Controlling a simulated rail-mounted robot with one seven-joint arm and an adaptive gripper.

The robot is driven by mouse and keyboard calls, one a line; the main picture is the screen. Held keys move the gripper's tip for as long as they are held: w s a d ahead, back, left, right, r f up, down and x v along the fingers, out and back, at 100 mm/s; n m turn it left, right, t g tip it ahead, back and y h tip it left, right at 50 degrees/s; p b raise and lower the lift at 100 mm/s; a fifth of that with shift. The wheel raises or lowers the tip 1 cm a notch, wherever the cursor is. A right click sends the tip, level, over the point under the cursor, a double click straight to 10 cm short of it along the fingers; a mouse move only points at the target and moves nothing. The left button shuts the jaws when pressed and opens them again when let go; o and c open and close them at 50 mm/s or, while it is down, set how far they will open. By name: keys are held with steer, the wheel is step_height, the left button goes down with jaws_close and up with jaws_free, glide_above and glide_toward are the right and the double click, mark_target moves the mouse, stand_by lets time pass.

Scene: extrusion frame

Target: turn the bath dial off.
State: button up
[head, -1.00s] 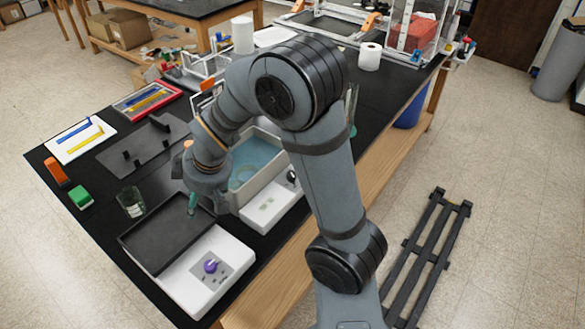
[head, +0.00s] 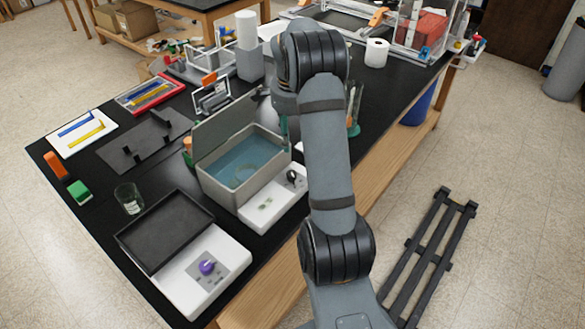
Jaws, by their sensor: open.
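The water bath (head: 222,196) is a grey box with blue water inside and its lid raised at the back. A white control panel (head: 262,212) juts out at its front. The small black bath dial (head: 291,177) sits at the right end of that panel; its pointer setting is too small to read. My gripper (head: 284,126) is mostly hidden by my wrist; only a teal tip shows, near the far right corner of the bath. It looks empty and apart from the dial.
A green-based stand (head: 353,128) is right of my wrist. A paper roll (head: 376,52) stands farther back.

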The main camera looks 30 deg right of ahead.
mark_target(291, 173)
steer(key=s+f+m, duration=0.1)
steer(key=f+m, duration=0.1)
steer(key=f, duration=0.1)
steer(key=s+a+f+m+p, duration=0.1)
steer(key=f+m, duration=0.1)
steer(key=f, duration=0.2)
steer(key=s+f+m+g+p, duration=0.1)
steer(key=f+m, duration=0.1)
steer(key=f, duration=0.1)
steer(key=shift+a+f+m+y, duration=0.25)
steer(key=shift+f+m+y, duration=0.05)
steer(key=shift+c, duration=0.3)
jaws_close()
